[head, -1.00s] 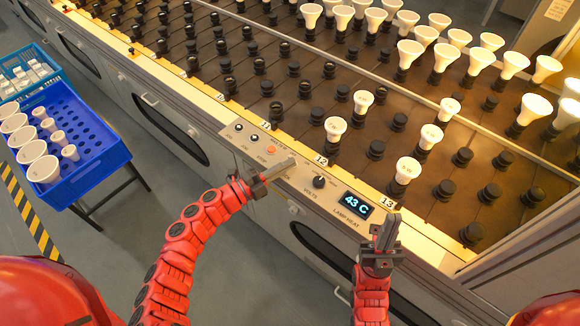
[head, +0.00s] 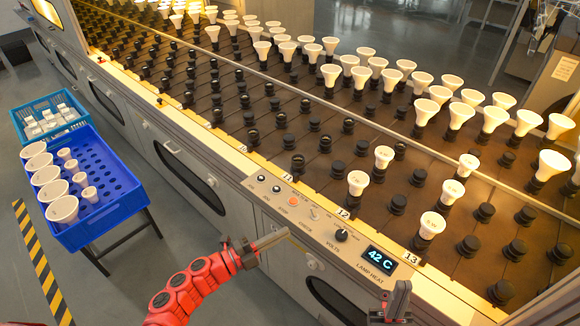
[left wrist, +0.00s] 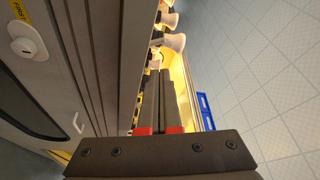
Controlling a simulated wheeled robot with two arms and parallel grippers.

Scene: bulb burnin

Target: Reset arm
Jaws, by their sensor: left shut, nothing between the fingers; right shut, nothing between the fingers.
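My left gripper (head: 272,241) is shut and empty. It hangs in front of the control panel (head: 300,205) at the rack's front edge, to the left of the volts knob. In the left wrist view its closed fingers (left wrist: 159,100) point along the rack's edge, with lit bulbs beyond them. My right gripper (head: 398,296) is shut and empty at the bottom of the head view, below the lamp heat display (head: 378,260), which reads 42 C. I cannot tell whether either gripper touches the rack.
White bulbs (head: 357,183) stand in several sockets of the rack (head: 300,130); many sockets are empty. Grey floor lies between crates and rack.

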